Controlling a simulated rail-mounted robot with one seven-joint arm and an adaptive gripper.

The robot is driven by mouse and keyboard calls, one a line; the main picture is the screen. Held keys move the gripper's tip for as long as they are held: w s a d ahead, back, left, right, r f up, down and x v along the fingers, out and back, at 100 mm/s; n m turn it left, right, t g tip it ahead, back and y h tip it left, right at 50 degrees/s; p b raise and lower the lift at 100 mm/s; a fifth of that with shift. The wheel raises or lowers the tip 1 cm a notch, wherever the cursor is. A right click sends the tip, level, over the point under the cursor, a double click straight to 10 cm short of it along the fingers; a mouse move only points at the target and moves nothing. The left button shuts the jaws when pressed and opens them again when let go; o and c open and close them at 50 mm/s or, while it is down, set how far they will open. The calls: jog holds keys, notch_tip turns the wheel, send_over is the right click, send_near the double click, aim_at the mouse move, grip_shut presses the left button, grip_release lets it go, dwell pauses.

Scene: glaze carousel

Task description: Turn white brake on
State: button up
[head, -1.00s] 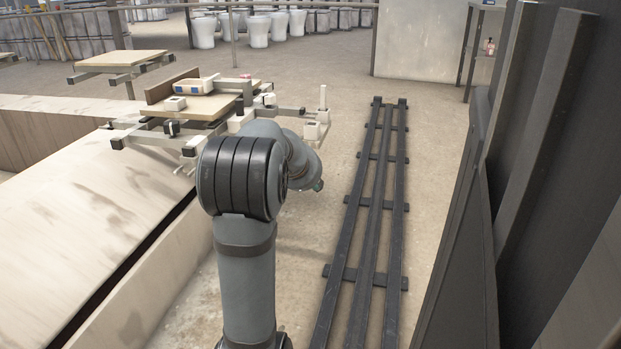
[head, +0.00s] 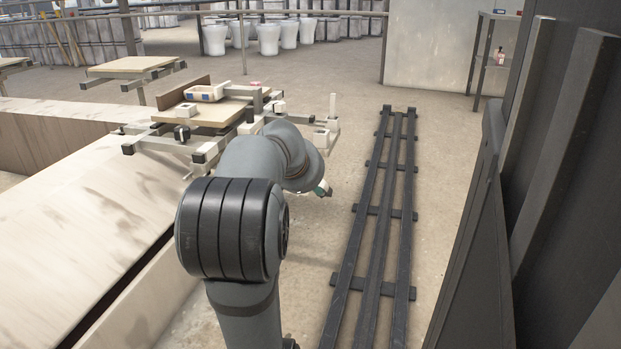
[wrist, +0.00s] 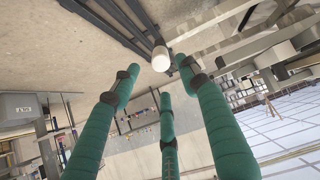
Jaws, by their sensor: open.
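A white upright lever (head: 332,107) stands at the right end of the carousel arm, beside a small white block (head: 321,137). It looks like the white brake; its label, if any, is too small to read. In the wrist view a white rounded knob (wrist: 161,58) shows just beyond the fingertips; I cannot tell for sure if it is part of the brake. In the head view only a bit of green of my gripper (head: 322,189) shows, low and in front of the lever.
The carousel table (head: 205,112) carries a white tray-like piece (head: 207,93) and small blocks. A pale bench (head: 95,215) lies at left. Dark floor rails (head: 380,230) run along the right, next to a dark wall panel (head: 560,150). Open floor lies between the carousel and the rails.

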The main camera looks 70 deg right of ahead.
jog(key=v, duration=0.2)
jog(key=shift+a+r, duration=0.25)
jog(key=shift+a, duration=0.05)
jog(key=x, duration=1.2)
jog(key=shift+f, duration=0.2)
jog(key=shift+r+p, duration=0.3)
jog(key=shift+p, duration=0.1)
jog(key=shift+f, duration=0.1)
jog(key=shift+f, duration=0.1)
